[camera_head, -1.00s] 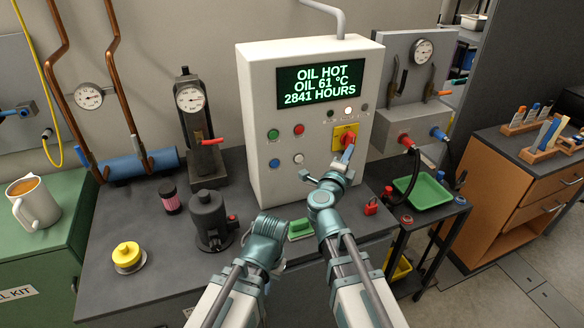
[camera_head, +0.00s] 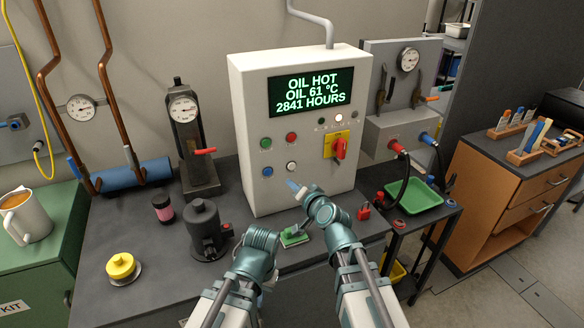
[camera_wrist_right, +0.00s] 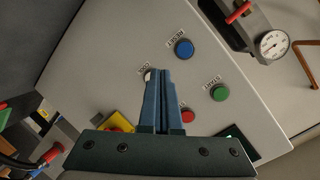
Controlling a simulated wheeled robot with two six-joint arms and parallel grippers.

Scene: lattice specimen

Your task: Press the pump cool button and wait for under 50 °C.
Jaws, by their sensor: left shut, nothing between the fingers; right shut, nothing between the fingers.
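The white control cabinet (camera_head: 245,110) stands on the bench. Its display (camera_head: 310,91) reads OIL HOT, OIL 61 °C, 2841 HOURS. The white button (camera_head: 291,166), labelled COOL in the right wrist view, is partly hidden there behind my fingers. Around it are the blue RESET button (camera_wrist_right: 184,47), green START button (camera_wrist_right: 220,93) and a red button (camera_head: 291,137). My right gripper (camera_head: 292,185) is shut and empty, its tips just below the white button in the head view; contact cannot be told. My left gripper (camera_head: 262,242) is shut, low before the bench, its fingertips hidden.
A red rotary handle (camera_head: 340,148) on a yellow plate sits right of the buttons. A green block (camera_head: 294,236), a red padlock (camera_head: 364,212) and a dark pump-like device (camera_head: 205,230) stand on the bench. A green tray (camera_head: 413,194) is at right.

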